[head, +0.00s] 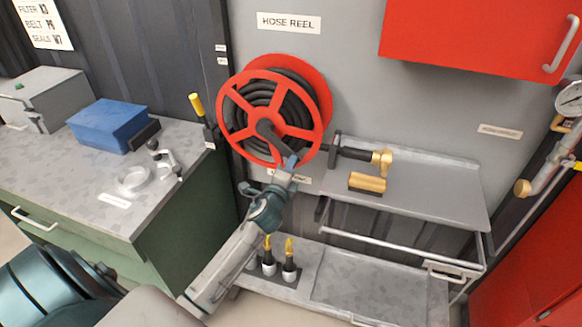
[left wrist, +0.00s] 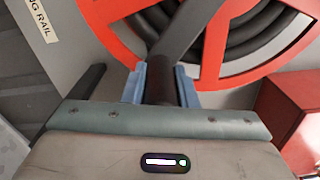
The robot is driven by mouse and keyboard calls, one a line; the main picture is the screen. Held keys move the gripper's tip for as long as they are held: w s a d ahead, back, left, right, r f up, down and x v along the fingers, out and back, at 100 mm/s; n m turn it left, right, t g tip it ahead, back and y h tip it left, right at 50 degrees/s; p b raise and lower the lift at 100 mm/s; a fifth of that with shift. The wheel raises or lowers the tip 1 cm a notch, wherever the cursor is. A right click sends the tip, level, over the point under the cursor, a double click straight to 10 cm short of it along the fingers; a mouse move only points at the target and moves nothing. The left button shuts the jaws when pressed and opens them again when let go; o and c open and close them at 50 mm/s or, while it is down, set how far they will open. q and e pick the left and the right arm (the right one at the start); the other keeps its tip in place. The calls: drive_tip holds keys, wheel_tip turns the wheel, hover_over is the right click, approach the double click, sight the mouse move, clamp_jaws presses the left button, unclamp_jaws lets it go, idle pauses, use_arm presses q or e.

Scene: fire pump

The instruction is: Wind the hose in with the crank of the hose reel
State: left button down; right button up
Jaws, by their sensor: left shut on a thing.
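The hose reel (head: 234,125) is a red spoked wheel on the grey wall panel, with black hose (head: 290,92) wound on it. Its dark crank (head: 268,133) runs from the hub down to the right. My left gripper (head: 290,163) is at the lower end of the crank, in front of the reel's lower rim. In the left wrist view its blue fingers (left wrist: 161,84) are shut on the dark crank handle (left wrist: 159,80), and the crank arm (left wrist: 192,30) rises up and right from there. The hose end leads right to a brass nozzle (head: 382,160). My right gripper is not in view.
Two yellow-topped tools (head: 289,262) stand on the lower shelf. A grey worktop (head: 70,170) with a blue box (head: 108,126) is at left. A red cabinet (head: 480,35) hangs upper right.

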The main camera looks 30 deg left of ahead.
use_arm(q)
drive_tip(key=shift+f, duration=0.1)
drive_tip(key=c, duration=1.2)
unclamp_jaws()
drive_tip(key=shift+a, duration=0.1)
drive_tip(key=shift+o, duration=0.2)
drive_tip(key=b+v, duration=0.3)
drive_tip(key=v, duration=0.7)
drive_tip(key=shift+s, duration=0.4)
